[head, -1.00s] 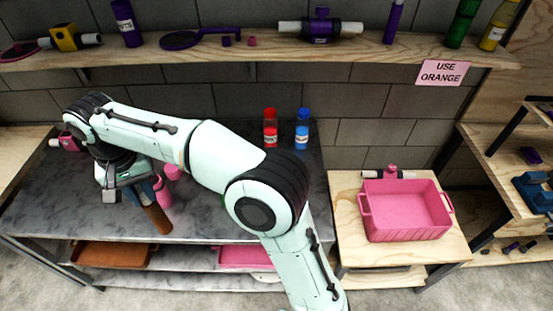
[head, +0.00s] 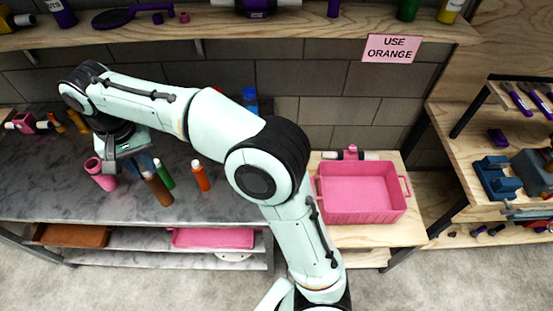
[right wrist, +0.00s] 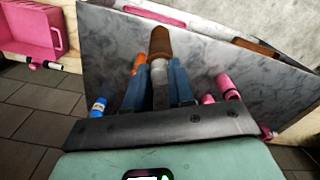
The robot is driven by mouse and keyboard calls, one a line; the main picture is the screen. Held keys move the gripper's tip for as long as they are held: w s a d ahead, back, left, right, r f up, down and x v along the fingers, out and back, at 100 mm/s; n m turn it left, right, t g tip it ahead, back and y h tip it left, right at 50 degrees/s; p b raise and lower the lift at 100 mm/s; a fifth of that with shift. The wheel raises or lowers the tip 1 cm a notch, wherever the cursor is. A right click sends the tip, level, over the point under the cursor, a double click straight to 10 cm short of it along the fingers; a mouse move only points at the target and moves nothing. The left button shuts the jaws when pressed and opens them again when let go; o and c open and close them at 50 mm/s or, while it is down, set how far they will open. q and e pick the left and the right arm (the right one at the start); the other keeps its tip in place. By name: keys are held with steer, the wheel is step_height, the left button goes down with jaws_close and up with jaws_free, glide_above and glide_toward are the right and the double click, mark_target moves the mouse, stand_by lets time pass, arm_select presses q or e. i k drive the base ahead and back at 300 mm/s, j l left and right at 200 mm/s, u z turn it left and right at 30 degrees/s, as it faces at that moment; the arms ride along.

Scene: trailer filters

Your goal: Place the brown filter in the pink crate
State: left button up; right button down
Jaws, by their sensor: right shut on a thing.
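The brown filter (head: 158,188) is a slim cylinder with a paler section in the right wrist view (right wrist: 160,42). My right gripper (head: 142,168) is shut on it, with the blue fingers (right wrist: 158,85) on either side of the pale section. The brown end sticks out past the fingertips. Gripper and filter are over the grey marble bench; I cannot tell how high. The pink crate (head: 360,215) stands on a wooden table to the right and looks empty. It also shows at the top left of the right wrist view (right wrist: 35,30). My left gripper is not in view.
Green (head: 165,174), orange (head: 200,177) and pink (head: 100,172) filters stand on the bench (head: 50,190) near my right gripper. A blue-capped bottle (head: 250,97) is partly behind my arm. A pink-and-white part (head: 350,153) lies behind the crate. A shelf (head: 260,28) runs above.

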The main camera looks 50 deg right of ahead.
mark_target(355, 199)
steer(key=k+l, duration=0.2)
steer(key=l, duration=0.2)
steer(key=k+l, duration=0.45)
steer(key=l, duration=0.3)
steer(key=k+l, duration=0.2)
steer(key=l, duration=0.2)
steer(key=k+l, duration=0.25)
steer(key=l, duration=0.1)
